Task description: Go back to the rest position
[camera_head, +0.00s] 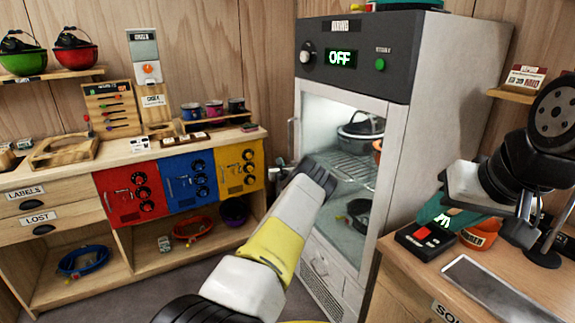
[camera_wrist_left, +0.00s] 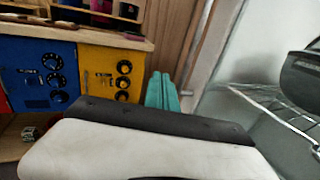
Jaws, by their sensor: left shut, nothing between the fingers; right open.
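My left arm reaches from the bottom of the head view toward the open cabinet, and its black end hides most of the hand there. In the left wrist view my left gripper (camera_wrist_left: 162,82) shows as narrow teal fingers together, with nothing between them. A white and black part of my arm fills the foreground of that view. My right gripper (camera_head: 480,210) is open and empty above the right table, beside a black device with a red button (camera_head: 426,240).
The left counter (camera_head: 130,155) has red, blue and yellow panels (camera_head: 238,170).

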